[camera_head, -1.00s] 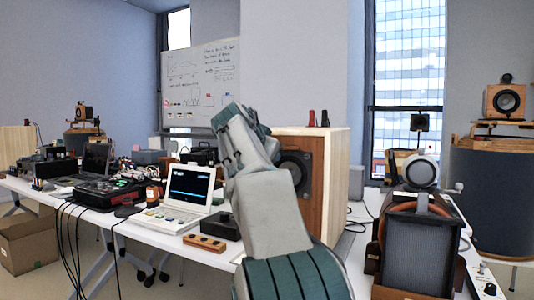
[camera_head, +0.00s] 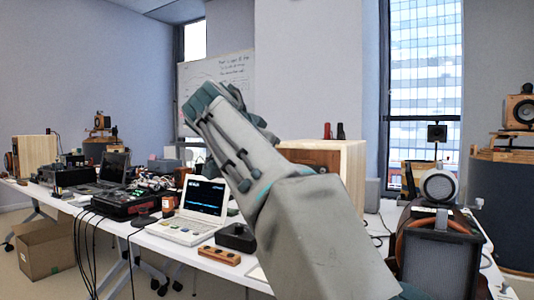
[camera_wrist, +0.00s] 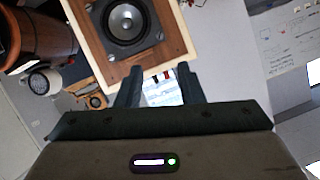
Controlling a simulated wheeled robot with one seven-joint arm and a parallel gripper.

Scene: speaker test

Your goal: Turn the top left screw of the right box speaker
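The right box speaker (camera_head: 347,165) is a pale wooden box with a brown front, standing on the white table. My arm hides most of its front in the head view. In the wrist view the speaker (camera_wrist: 172,32) appears upside down and tilted, with its round driver and dark square mounting plate at the top.
Red and black small objects (camera_head: 334,131) stand on the speaker. A white laptop-like device (camera_head: 203,205) and a wooden block (camera_head: 218,255) are on the table to the left. Another wooden box (camera_head: 38,150) is far left.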

